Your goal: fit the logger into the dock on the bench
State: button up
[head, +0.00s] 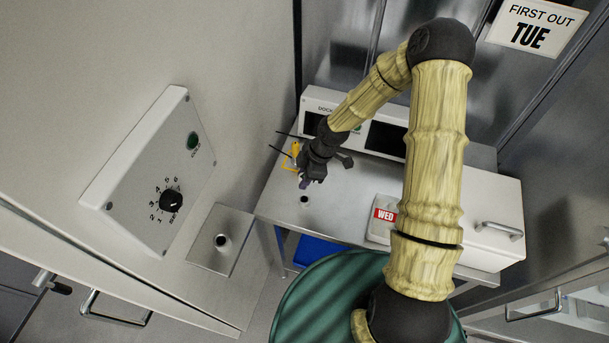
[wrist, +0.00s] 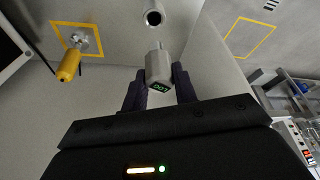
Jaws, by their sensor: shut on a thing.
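My gripper (wrist: 159,78) is shut on the logger (wrist: 158,66), a small grey faceted body with green lettering on a dark display. In the head view my gripper (head: 305,183) hangs low over the bench (head: 340,195), and the logger cannot be made out there. A round, dark-centred socket (wrist: 153,18) lies beyond the logger in the wrist view, apart from it. A similar dark hole (head: 304,199) shows in the bench top just below my gripper. A white box (head: 318,101) with lettering starting "DOC" stands at the back of the bench, partly hidden by my arm.
A yellow tool-like thing (wrist: 70,64) stands on a metal disc left of the logger. A "WED" box (head: 382,218) sits on the bench at right. At left are a dial panel (head: 150,170) and a plate with another round socket (head: 221,241).

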jog(key=shift+f+b, duration=1.95)
jog(key=shift+f, duration=0.85)
jog(key=shift+s+f+b, duration=0.1)
jog(key=shift+f+b, duration=1.2)
jog(key=shift+f, duration=0.5)
dwell(0.5)
jog(key=o, duration=1.3)
jog(key=shift+r, duration=0.1)
jog(key=shift+p+v, duration=2.9)
jog(key=shift+v, duration=0.55)
